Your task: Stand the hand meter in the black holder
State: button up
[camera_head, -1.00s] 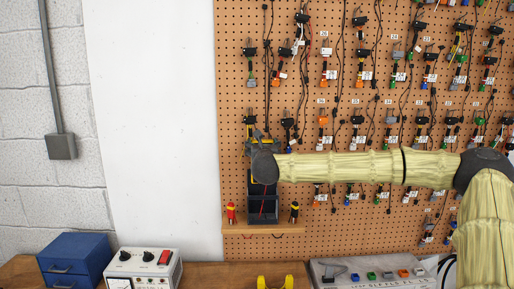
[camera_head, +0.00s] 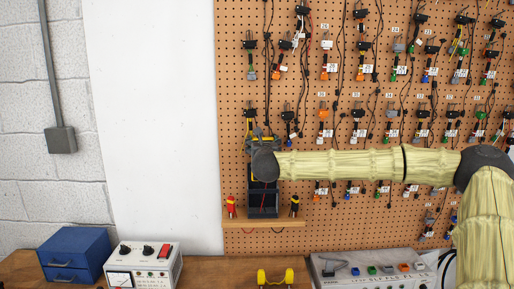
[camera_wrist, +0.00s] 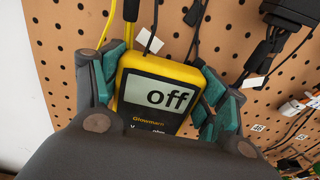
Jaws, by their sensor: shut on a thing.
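The hand meter (camera_wrist: 155,120) is yellow with a dark face, and its grey display reads "off". In the wrist view it sits between the green-padded fingers of my gripper (camera_wrist: 165,92), which is shut on its sides. In the head view my gripper (camera_head: 262,148) is in front of the pegboard, directly above the black holder (camera_head: 263,208). The meter is mostly hidden behind my gripper there. Its lower end is at the holder's top, but I cannot tell how deep it sits. The holder stands on a small wooden shelf (camera_head: 290,223).
A red tool (camera_head: 231,207) and a black-and-yellow tool (camera_head: 294,207) stand on either side of the holder. Cables and tagged connectors hang on the pegboard (camera_head: 340,240). A blue drawer box (camera_head: 75,250) and a white instrument (camera_head: 145,265) stand on the bench below.

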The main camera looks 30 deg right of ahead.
aim_at(263, 191)
jog(key=shift+f+b, duration=5.9)
jog(key=shift+b, duration=0.45)
dwell(1.6)
